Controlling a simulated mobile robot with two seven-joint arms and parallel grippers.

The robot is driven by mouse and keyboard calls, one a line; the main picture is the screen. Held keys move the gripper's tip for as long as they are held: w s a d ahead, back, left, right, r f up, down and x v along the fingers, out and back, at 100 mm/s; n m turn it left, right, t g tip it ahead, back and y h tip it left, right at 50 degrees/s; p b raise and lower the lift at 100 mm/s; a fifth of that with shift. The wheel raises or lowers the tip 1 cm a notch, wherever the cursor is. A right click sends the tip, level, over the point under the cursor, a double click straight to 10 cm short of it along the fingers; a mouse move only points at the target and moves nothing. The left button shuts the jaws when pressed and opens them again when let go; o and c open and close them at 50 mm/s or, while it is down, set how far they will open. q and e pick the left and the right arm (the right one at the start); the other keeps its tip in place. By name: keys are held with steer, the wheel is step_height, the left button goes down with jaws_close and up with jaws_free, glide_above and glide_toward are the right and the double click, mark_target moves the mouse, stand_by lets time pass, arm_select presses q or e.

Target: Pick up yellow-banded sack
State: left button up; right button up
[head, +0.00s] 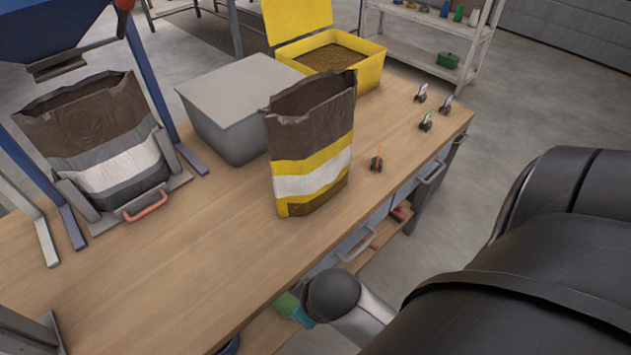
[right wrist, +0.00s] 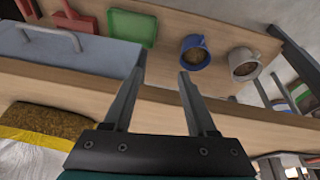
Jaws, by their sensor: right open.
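The yellow-banded sack (head: 312,180) stands upright on the wooden workbench (head: 190,290), brown with yellow and white bands and an open top. Its lower part also shows at the lower left of the right wrist view (right wrist: 40,152). My right gripper (right wrist: 162,66) is open, with nothing between its fingers, and is apart from the sack. In the head view my right arm comes in from the lower right, and I cannot make out the fingers there. My left gripper is not in view.
A grey-banded sack (head: 108,165) stands under the blue hopper (head: 60,30) at left. A grey lidded box (head: 245,95) and yellow bin (head: 372,68) stand behind. Small tools (head: 377,161) lie to the right. A blue mug (right wrist: 196,58) sits on the lower shelf.

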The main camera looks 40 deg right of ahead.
steer(key=w+r+n+t, duration=0.2)
steer(key=w+r+t, duration=0.35)
steer(key=r, duration=0.55)
steer(key=w+r+n+t, duration=0.2)
steer(key=w+r+t, duration=0.4)
steer(key=r, duration=0.4)
steer(key=w+r+n+t, duration=0.1)
steer(key=w+r+t, duration=0.3)
steer(key=w+r, duration=0.5)
steer(key=s+a+r+n+g+y, duration=0.4)
steer(key=a+r+n+y, duration=0.25)
steer(key=n+y, duration=0.4)
steer(key=s+a+r+n+g+y, duration=0.35)
steer(key=a+r+n+y, duration=0.35)
steer(key=n, duration=0.6)
steer(key=n+g+h, duration=0.6)
steer(key=g+h, duration=0.1)
steer(key=h, duration=1)
glide_toward(280, 167)
steer(key=shift+b+x, duration=0.65)
steer(key=shift+x, duration=4.55)
